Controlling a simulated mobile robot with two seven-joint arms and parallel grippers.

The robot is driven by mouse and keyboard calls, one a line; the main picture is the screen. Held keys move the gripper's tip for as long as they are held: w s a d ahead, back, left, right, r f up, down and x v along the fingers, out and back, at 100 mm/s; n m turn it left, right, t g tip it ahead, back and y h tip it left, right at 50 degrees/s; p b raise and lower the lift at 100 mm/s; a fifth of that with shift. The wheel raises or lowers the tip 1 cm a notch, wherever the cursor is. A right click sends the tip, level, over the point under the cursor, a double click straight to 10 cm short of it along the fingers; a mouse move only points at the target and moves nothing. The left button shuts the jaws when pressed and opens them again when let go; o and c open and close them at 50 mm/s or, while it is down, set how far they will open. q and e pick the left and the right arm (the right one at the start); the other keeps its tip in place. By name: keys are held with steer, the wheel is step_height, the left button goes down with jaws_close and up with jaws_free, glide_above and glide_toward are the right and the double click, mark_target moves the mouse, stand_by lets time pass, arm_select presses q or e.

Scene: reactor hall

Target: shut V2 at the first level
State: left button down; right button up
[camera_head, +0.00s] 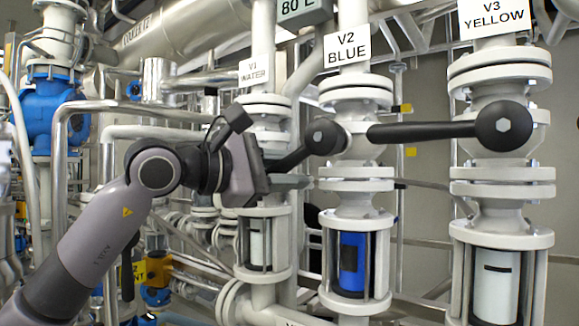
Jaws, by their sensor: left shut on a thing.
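The V2 sign (347,46) reads "V2 BLUE" and hangs on the middle vertical pipe. Below it is the V2 valve (356,150), with a dark round hub and a black lever (298,157). The lever runs left and slightly down from the hub, across the upright pipe line. My left gripper (284,173) is at the lever's left end and is shut on it. One finger shows under the lever; the other finger and the lever's tip are hidden by the gripper body. My right gripper is not in view.
The V3 valve (502,165) stands at right; its black lever (420,131) points left, close to V2's hub. The V1 sign (254,73) and pipe stand behind my gripper. Below V2 is a blue-filled sight glass (352,262). Pipes crowd the left.

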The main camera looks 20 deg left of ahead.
arm_select(q)
steer(key=shift+w+a+r+m+y+p, duration=0.1)
steer(key=shift+a+r+m+y+p, duration=0.15)
steer(key=shift+r+p, duration=0.25)
steer(key=shift+a+r+m+y+p, duration=0.1)
steer(key=shift+a+r+m+p, duration=0.05)
steer(key=shift+r+m+p, duration=0.25)
steer(key=r+m+p, duration=0.1)
steer(key=r+m+y+p, duration=0.1)
steer(key=p, duration=0.1)
steer(key=r+m+p, duration=0.1)
steer(key=shift+w+a+m+p, duration=0.1)
steer(key=shift+a+m+p, duration=0.2)
steer(key=shift+m+p, duration=0.05)
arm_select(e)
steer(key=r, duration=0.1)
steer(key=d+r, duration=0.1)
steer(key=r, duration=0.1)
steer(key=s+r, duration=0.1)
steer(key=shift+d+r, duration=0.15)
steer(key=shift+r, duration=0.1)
arm_select(q)
steer(key=c, duration=0.9)
jaws_free()
steer(key=shift+c, duration=0.2)
steer(key=shift+f+g+y, duration=0.1)
steer(key=shift+g+y, duration=0.15)
steer(key=shift+g, duration=0.05)
